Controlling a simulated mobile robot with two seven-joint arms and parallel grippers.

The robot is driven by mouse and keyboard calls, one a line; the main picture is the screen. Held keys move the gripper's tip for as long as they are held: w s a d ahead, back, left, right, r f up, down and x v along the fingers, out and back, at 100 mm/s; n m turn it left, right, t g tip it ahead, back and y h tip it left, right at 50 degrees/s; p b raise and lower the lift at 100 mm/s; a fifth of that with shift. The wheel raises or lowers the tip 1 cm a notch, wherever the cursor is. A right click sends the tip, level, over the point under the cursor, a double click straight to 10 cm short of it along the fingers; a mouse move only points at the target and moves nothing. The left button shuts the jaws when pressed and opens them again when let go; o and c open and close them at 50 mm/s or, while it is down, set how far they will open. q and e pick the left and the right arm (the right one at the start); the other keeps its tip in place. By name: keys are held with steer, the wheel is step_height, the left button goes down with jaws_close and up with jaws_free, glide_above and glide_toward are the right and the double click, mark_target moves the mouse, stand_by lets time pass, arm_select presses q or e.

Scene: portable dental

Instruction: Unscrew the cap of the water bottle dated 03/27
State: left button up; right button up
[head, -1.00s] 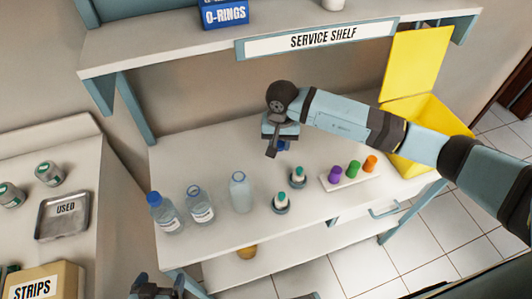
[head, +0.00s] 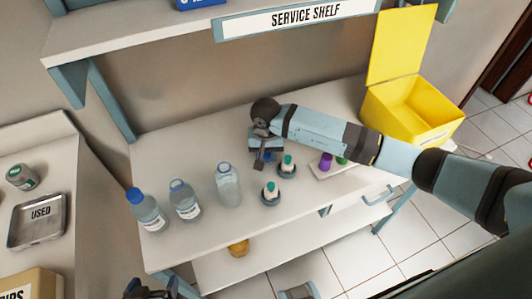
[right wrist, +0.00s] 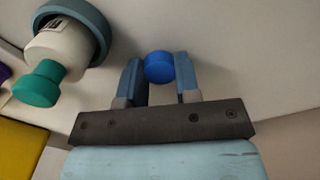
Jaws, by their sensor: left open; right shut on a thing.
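Three clear bottles stand upright on the bench: a left one (head: 150,214) with a solid blue cap (head: 134,195), a middle one (head: 186,203) with a label and blue at its neck, and a right one (head: 228,187). Their dates are too small to read. My right gripper (head: 265,157) is beyond and right of the bottles, shut on a small round blue cap; the cap (right wrist: 159,67) shows between its fingers in the right wrist view. My left gripper (head: 150,292) is open at the bottom edge, partly out of frame.
Two small teal-topped bottles in round holders (head: 270,194) stand right of the bottles. A white rack (head: 322,174) with coloured tops is partly behind my right arm. A yellow bin (head: 410,108) is at the right. A side counter holds a USED tray (head: 37,220).

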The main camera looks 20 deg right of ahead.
mark_target(266, 155)
arm_select(q)
steer(key=shift+f, duration=0.15)
arm_select(e)
steer(key=o, duration=1)
steer(key=shift+f, duration=0.15)
arm_select(q)
steer(key=shift+r, duration=0.2)
arm_select(e)
steer(key=shift+r, duration=0.2)
arm_select(q)
steer(key=r+p, duration=0.1)
steer(key=p, duration=0.1)
steer(key=r+p, duration=0.2)
steer(key=p, duration=0.1)
steer(key=shift+s+a+r, duration=0.15)
steer(key=shift+a+r, duration=0.05)
steer(key=shift+s, duration=0.1)
arm_select(e)
steer(key=shift+r, duration=6)
